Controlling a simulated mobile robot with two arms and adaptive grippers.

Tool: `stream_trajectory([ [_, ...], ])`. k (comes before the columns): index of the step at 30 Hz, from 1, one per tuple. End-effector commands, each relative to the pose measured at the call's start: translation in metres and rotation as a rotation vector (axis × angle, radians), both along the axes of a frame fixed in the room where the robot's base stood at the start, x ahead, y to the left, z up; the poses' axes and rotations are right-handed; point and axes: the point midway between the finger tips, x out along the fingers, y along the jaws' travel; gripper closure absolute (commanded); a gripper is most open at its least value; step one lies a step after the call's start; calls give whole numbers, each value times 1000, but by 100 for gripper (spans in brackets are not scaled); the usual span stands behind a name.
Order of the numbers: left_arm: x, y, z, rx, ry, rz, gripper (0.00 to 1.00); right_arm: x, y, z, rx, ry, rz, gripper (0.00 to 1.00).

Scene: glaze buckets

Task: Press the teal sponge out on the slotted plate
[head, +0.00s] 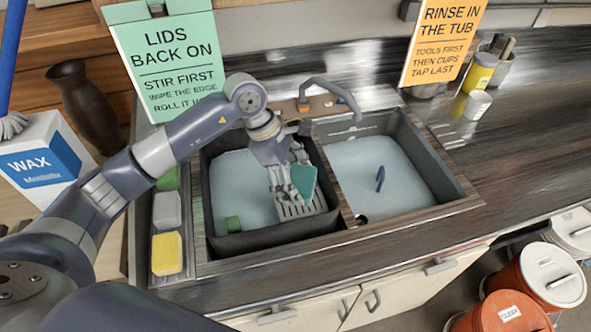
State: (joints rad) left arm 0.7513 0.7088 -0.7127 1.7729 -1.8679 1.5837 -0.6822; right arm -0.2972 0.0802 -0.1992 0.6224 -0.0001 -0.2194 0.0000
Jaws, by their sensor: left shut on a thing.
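The teal sponge (304,182) is in my left gripper (291,186), which is shut on it. The sponge is tilted and hangs over the left basin (214,190). The light grey slotted plate (298,211) is in the right part of that basin, just below the gripper. The gripper hides part of the plate, and I cannot tell whether the sponge touches it. My right gripper is not in view.
Green, grey (167,210) and yellow (167,253) sponges lie in a strip left of the basin. A blue object (380,178) is in the right basin. A faucet (330,88) stands behind. The right counter is mostly clear.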

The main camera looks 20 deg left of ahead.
Motion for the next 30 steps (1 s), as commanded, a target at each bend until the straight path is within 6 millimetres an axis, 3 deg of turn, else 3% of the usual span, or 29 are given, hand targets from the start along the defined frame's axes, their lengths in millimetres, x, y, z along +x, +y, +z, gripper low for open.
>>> stream_trajectory([
  [8, 8, 3, -4, 0, 2, 115, 43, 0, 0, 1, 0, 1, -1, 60],
  [30, 8, 3, -55, -1, 1, 111, 43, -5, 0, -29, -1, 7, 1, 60],
])
